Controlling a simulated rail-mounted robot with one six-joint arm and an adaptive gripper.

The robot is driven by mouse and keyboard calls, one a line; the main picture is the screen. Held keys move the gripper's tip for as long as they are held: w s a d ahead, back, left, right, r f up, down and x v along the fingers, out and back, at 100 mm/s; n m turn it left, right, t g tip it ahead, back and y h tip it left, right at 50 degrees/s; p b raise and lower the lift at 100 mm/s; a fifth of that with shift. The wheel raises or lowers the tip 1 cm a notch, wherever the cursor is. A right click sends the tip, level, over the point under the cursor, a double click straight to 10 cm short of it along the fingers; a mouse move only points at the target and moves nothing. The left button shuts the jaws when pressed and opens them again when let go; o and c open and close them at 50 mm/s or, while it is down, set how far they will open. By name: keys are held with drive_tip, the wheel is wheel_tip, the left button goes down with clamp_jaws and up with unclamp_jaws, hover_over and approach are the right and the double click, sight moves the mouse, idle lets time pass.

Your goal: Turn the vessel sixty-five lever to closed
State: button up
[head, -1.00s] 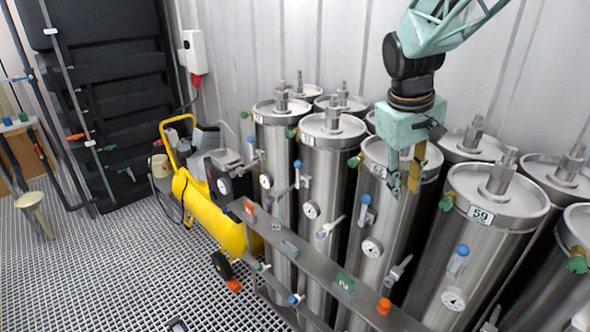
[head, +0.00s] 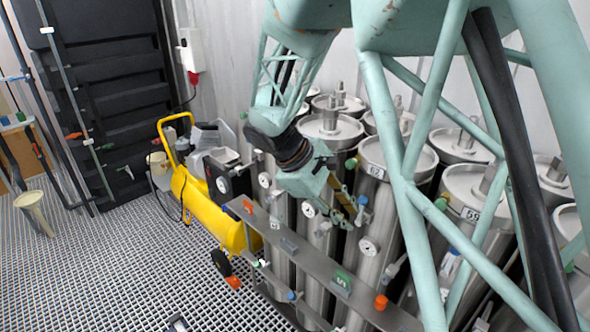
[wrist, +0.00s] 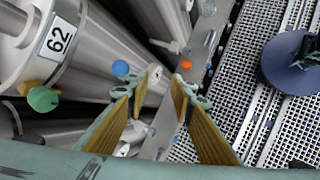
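My gripper (head: 352,218) is in front of the vessels, pointing down and right. In the wrist view its yellow-padded fingers (wrist: 166,80) are apart with nothing held between them. A pale lever (wrist: 137,131) is partly hidden behind the left finger.
A metal rail (head: 305,255) with coloured caps runs in front of the vessels. A yellow compressor (head: 205,212) stands left of them. Pressure gauges (head: 368,246) stick out from the vessels. The grated floor (head: 120,260) is open at left.

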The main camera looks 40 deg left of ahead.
drive_tip(key=s+a+n+t+y+p, duration=0.1)
drive_tip(key=a+n+t, duration=0.5)
drive_tip(key=a, duration=0.7)
drive_tip(key=s+a+f+n+t+y+p, duration=0.1)
drive_tip(key=a+n+t+p, duration=0.3)
drive_tip(key=a+n, duration=0.5)
drive_tip(key=s+a+t+y, duration=0.1)
drive_tip(key=a+t, duration=0.1)
drive_tip(key=a, duration=0.3)
drive_tip(key=shift+s+n+t, duration=0.3)
drive_tip(key=shift+s, duration=0.05)
drive_tip(key=shift+w+d+f, duration=0.1)
drive_tip(key=shift+w+d+p, duration=0.25)
drive_tip(key=shift+w+p, duration=0.2)
drive_tip(key=shift+w, duration=1.8)
drive_tip(key=shift+w+d+p, duration=0.3)
drive_tip(key=shift+w+p, duration=0.1)
drive_tip(key=shift+w, duration=1.9)
drive_tip(key=shift+w+d+p, duration=0.25)
drive_tip(key=shift+w+p, duration=0.2)
drive_tip(key=shift+w, duration=1.8)
drive_tip(key=shift+c, duration=0.2)
clamp_jaws()
